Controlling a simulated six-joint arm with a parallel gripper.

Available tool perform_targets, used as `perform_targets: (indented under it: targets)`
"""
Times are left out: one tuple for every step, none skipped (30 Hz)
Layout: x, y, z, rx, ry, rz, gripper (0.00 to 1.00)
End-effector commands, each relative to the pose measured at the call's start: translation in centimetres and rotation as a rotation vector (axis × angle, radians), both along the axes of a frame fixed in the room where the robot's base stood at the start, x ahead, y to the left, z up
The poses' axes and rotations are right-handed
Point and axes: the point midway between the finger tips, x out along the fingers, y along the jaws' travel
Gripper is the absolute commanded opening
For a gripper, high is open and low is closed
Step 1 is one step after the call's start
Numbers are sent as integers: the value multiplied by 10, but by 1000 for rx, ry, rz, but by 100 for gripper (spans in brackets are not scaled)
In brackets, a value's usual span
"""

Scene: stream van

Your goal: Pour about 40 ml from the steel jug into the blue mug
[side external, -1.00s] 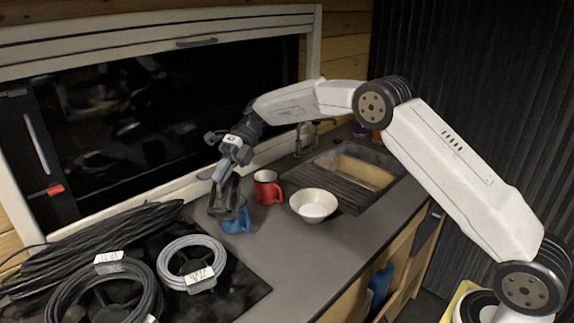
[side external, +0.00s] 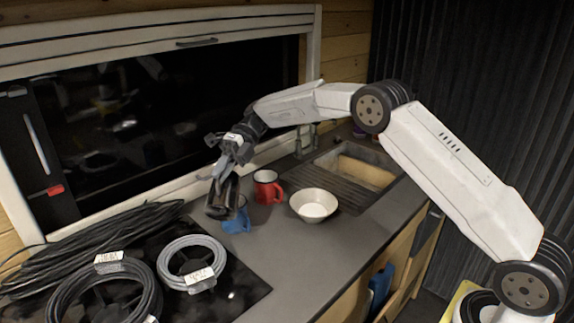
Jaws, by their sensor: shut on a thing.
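The steel jug (side external: 222,199) looks dark and shiny and is held off the counter, tilted, just left of and above the blue mug. My gripper (side external: 222,174) is shut on the jug at its upper part. The blue mug (side external: 238,222) stands on the counter, partly hidden behind the jug. I cannot see the mug's inside, the liquid level, or any stream between jug and mug.
A red mug (side external: 267,188) and a white bowl (side external: 313,205) stand to the right of the blue mug. A sink (side external: 362,168) lies farther right. Coiled cables, including a grey coil (side external: 191,263), lie at the left front. The counter's front middle (side external: 285,255) is clear.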

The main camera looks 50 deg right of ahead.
Motion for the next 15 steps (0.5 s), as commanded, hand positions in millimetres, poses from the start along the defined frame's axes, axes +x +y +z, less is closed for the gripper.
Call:
perform_targets:
  targets:
    - [-1, 1, 1, 3, 1, 0, 0]
    - [-2, 2, 1, 4, 3, 0, 0]
    - [-3, 3, 1, 6, 4, 1, 0]
    - [-2, 2, 1, 7, 5, -1, 0]
    - [-3, 4, 1, 7, 7, 0, 0]
    - [-5, 5, 2, 9, 8, 0, 0]
    - [-4, 4, 1, 10, 8, -1, 0]
    - [-5, 5, 1, 11, 9, 0, 0]
    - [-6, 7, 2, 13, 11, 0, 0]
    - [-6, 6, 1, 13, 12, -1, 0]
    - [-7, 7, 2, 15, 13, 0, 0]
    - [-7, 8, 2, 16, 14, 0, 0]
    - [-7, 7, 2, 17, 14, -1, 0]
    - [-8, 8, 2, 17, 16, 0, 0]
    - [-8, 8, 2, 19, 16, 0, 0]
